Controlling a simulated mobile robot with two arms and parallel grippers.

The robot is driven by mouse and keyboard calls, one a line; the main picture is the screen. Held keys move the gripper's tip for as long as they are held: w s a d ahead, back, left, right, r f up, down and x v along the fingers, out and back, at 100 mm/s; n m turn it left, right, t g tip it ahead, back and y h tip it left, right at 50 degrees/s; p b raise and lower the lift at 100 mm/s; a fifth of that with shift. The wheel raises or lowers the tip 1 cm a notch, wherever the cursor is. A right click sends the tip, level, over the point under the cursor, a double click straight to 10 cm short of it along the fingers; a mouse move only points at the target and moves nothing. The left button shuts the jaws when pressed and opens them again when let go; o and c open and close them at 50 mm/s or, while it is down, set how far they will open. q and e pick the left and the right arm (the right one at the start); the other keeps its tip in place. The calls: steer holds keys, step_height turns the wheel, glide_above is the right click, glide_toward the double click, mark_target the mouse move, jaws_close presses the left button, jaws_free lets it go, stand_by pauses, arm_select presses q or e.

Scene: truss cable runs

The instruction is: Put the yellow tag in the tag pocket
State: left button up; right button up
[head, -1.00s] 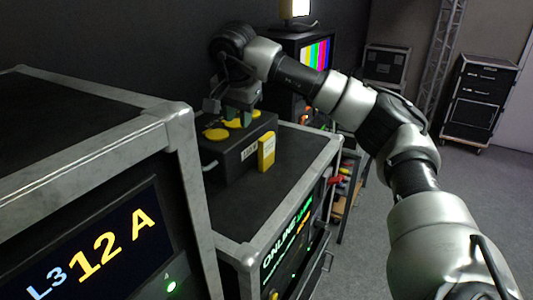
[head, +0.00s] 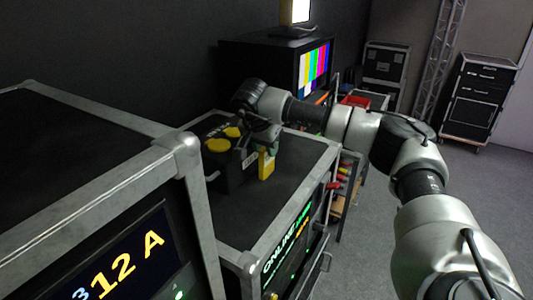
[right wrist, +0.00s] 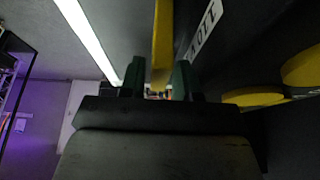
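The yellow tag (head: 266,166) is a flat upright yellow piece beside the right face of a black box (head: 232,176). My right gripper (head: 265,146) is at the tag's upper end, pointing down. In the right wrist view the yellow tag (right wrist: 162,45) shows edge-on between the two dark green fingers (right wrist: 157,82). A narrow gap shows on its left; the right finger is very close to it. The fingers look open around it. I cannot make out a tag pocket for certain. My left gripper is not in view.
The black box has yellow round pieces (head: 232,131) on top and a white label on its side. It stands on a metal-edged case (head: 285,200), whose top is clear to the right. A taller case (head: 90,125) stands at left. A monitor (head: 313,68) stands behind.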

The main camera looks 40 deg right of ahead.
steer(key=shift+x, duration=0.75)
steer(key=shift+a, duration=0.1)
jaws_close()
steer(key=shift+r, duration=0.15)
